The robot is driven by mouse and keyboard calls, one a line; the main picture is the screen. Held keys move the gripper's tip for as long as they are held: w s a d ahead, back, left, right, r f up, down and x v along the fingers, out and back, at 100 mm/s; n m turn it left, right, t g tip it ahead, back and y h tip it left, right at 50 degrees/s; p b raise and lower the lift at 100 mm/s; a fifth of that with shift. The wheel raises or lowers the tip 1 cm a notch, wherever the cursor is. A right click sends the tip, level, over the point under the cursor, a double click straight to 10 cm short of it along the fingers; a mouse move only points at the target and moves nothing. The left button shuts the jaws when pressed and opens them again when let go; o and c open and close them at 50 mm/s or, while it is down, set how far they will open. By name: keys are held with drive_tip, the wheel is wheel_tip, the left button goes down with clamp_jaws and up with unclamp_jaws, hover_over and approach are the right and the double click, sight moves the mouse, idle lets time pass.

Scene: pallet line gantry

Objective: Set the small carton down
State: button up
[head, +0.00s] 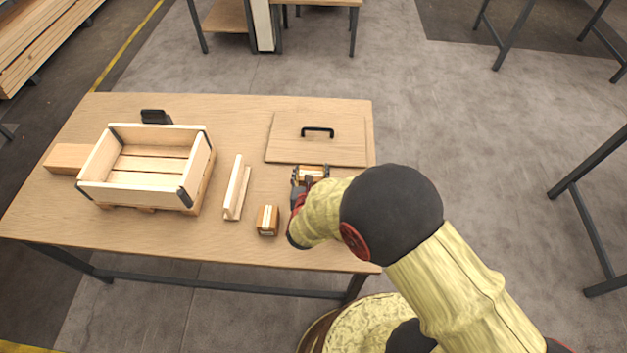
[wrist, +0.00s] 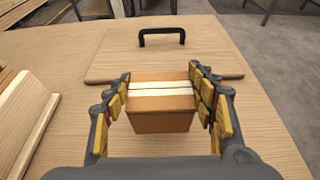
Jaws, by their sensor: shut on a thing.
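A small brown carton with a pale tape strip (wrist: 160,105) sits between the two fingers of my gripper (wrist: 160,98) in the wrist view. My gripper is shut on it, with a finger at each side. In the head view the held carton (head: 312,171) is partly hidden by my gripper (head: 307,180), near the front edge of the flat wooden lid. I cannot tell whether the carton touches the table (head: 200,250). A second small carton (head: 267,219) stands on the table to the left of my gripper.
A wooden crate (head: 195,178) stands on the left of the table, with a wooden block (head: 68,158) beside it. An angled wooden piece (head: 234,195) lies between crate and cartons. The lid (head: 285,140) has a black handle (head: 318,130). The front right tabletop is partly hidden by my arm.

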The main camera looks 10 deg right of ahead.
drive_tip(key=shift+w+d+f, duration=0.2)
drive_tip(key=shift+d+f, duration=0.15)
drive_tip(key=shift+f, duration=0.05)
drive_tip(key=shift+f+b, duration=1.1)
drive_tip(key=shift+f, duration=0.45)
drive_tip(key=shift+f, duration=0.15)
drive_tip(key=o, duration=1.4)
